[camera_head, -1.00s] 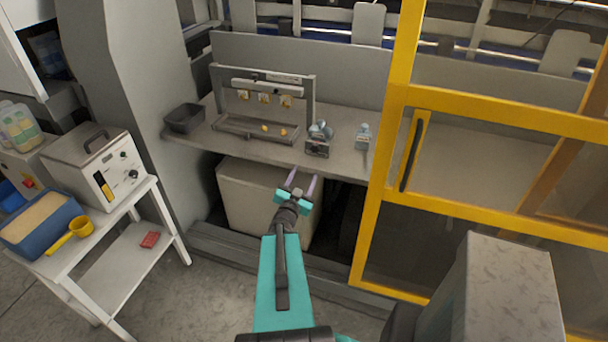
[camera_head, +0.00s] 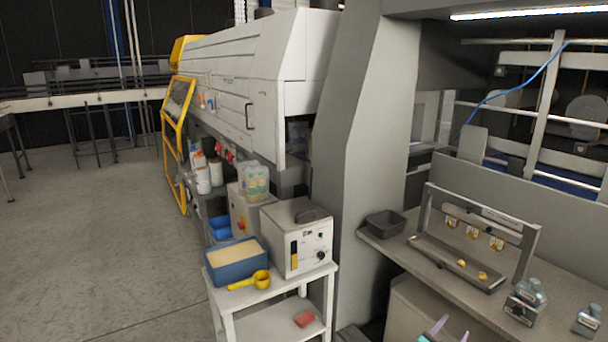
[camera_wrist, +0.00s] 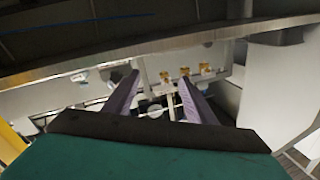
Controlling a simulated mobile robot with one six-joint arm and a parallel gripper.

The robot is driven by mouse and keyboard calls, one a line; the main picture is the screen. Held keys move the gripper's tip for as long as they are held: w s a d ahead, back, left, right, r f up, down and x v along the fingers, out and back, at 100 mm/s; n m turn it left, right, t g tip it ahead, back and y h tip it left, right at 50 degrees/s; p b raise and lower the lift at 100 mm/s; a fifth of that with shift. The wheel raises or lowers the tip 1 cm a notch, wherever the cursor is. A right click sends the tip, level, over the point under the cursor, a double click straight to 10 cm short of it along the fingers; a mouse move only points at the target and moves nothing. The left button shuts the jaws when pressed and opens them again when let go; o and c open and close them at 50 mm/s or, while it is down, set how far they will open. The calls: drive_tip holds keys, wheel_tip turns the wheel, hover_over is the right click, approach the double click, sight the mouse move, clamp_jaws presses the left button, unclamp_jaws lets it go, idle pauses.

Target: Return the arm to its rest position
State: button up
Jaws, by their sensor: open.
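The rest of my arm is out of that view. In the wrist view, the two fingers of my gripper (camera_wrist: 159,78) are apart with nothing held between them. Beyond them are several small gold pieces (camera_wrist: 185,72) of the bench fixture. The fingers look apart from the bench, but the exact gap is hard to tell.
The grey bench (camera_head: 395,250) carries a dark tray (camera_head: 384,224), a frame fixture (camera_head: 515,230) and small grey devices (camera_head: 526,302). A white cart (camera_head: 310,296) holds a blue bin (camera_head: 235,266), a yellow scoop (camera_head: 250,280) and a box machine (camera_head: 300,238). Open floor (camera_head: 90,240) lies left.

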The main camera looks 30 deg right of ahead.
drive_tip(key=w+a+f+n+t+y+b, duration=0.2)
drive_tip(key=w+a+f+n+t+y, duration=0.15)
drive_tip(key=w+a+f, duration=0.55)
drive_tip(key=w+a+f+n+t+y+b, duration=0.2)
drive_tip(key=w+a+f+n+t+y, duration=0.15)
drive_tip(key=w+a, duration=0.85)
drive_tip(key=w+a+f+n+g+y+b, duration=0.1)
drive_tip(key=a+f+n+y, duration=0.25)
drive_tip(key=a+f, duration=0.65)
drive_tip(key=w+a+f+n+g+y+b, duration=0.1)
drive_tip(key=a+f+n+y+b, duration=0.2)
drive_tip(key=a+f, duration=0.75)
drive_tip(key=s+a+f+n+g+y, duration=0.2)
drive_tip(key=s+a+f+g, duration=0.25)
drive_tip(key=s+a, duration=0.35)
drive_tip(key=s+a+f+n+g+y, duration=0.25)
drive_tip(key=s+a+f, duration=0.3)
drive_tip(key=a, duration=0.55)
drive_tip(key=s+d+r+g, duration=0.2)
drive_tip(key=s+g, duration=0.6)
drive_tip(key=s, duration=1.1)
drive_tip(key=shift+n+g+h+b, duration=0.3)
drive_tip(key=shift+g+b, duration=0.1)
